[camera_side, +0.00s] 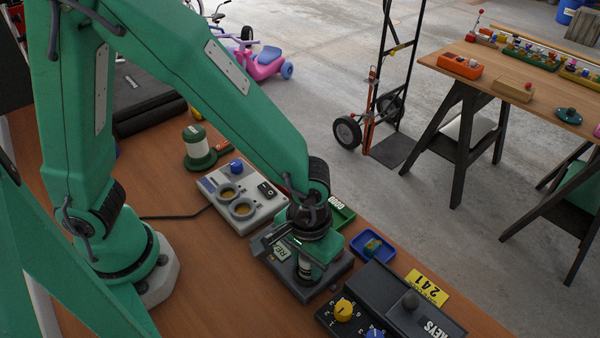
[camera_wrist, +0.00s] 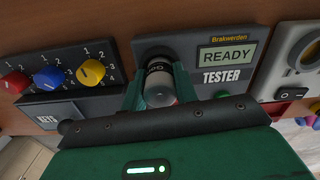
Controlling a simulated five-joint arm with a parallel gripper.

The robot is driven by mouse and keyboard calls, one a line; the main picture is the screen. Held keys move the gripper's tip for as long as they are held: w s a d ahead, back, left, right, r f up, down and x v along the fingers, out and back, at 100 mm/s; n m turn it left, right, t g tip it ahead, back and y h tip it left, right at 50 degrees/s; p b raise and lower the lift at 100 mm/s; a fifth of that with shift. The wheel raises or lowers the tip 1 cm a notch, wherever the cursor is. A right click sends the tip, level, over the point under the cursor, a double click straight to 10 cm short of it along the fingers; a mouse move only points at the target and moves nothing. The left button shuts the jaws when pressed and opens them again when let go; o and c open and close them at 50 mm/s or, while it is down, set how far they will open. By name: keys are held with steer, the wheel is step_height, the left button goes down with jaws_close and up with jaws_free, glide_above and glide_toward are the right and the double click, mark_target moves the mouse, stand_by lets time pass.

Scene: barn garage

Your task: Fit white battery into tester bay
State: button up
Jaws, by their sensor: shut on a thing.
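The white battery (camera_wrist: 160,86) stands between my gripper's two green fingers in the wrist view, with a dark band at its far end. It also shows in the side view (camera_side: 304,268), low over the tester. My gripper (camera_wrist: 160,92) is shut on it; in the side view the gripper (camera_side: 305,270) points down at the tester. The grey tester (camera_wrist: 181,46) has a READY display (camera_wrist: 227,56) in the wrist view; the tester's dark body (camera_side: 331,277) shows in the side view. The battery hides the bay, so I cannot tell whether its end is inside.
A grey box with two round sockets (camera_side: 262,211) stands behind left of the tester.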

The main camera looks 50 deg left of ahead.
steer(key=shift+r, duration=0.75)
stand_by(3.6)
steer(key=shift+f, duration=0.85)
stand_by(1.1)
steer(key=o, duration=0.8)
steer(key=shift+r, duration=0.15)
steer(key=shift+r, duration=5.4)
